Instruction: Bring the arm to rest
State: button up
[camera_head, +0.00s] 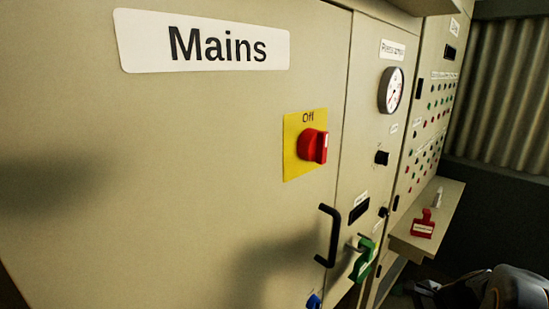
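Part of my arm (515,288) shows at the bottom right corner, dark and grey with a rounded link. A dark shape at its left end, low in the picture, is too dim and small to make out, and no gripper fingers can be told apart. The arm is low, in front of and below the small shelf (451,203). No contact between the arm and the cabinet is visible.
A beige cabinet (150,190) labelled Mains fills the left and middle. A red tag (424,224) lies on the shelf.

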jog(key=s+a+r+n+h, duration=0.3)
jog(key=a+n, duration=0.5)
jog(key=n, duration=0.1)
jog(key=s+a+r+n+h, duration=0.3)
jog(key=a+n, duration=0.4)
jog(key=n, duration=0.2)
jog(key=shift+a+r, duration=0.35)
jog(key=shift+a, duration=0.05)
dwell(1.1)
